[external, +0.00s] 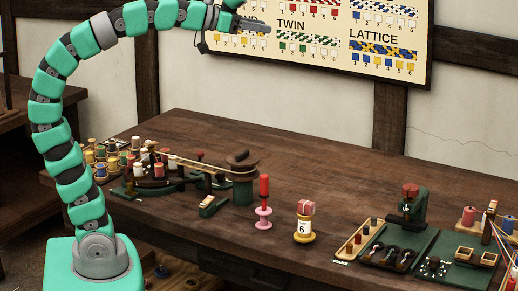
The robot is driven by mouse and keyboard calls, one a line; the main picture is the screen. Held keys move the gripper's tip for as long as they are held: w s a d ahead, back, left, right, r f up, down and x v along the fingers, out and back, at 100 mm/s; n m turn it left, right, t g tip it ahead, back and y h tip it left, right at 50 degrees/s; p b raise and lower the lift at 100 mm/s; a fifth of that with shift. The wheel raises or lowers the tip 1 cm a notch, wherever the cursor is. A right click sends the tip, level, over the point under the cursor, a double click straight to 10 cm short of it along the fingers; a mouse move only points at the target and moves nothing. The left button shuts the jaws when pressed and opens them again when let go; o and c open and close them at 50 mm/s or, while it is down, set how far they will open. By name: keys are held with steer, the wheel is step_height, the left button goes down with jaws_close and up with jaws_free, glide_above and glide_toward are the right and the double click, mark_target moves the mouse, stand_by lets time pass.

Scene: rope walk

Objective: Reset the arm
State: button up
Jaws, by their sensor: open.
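My gripper (259,28) is at the end of my raised, arched teal arm, in the upper middle of the external view.
A rope machine with bobbins (150,170) and a green post (240,180) stands at the table's left. A red-and-pink spindle (264,200) and a bobbin marked 6 (304,222) stand mid-table. Green-based stations (410,235) fill the right. A wall chart (372,40) hangs behind.

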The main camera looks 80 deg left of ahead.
steer(key=shift+r+p, duration=1.3)
steer(key=shift+p, duration=0.05)
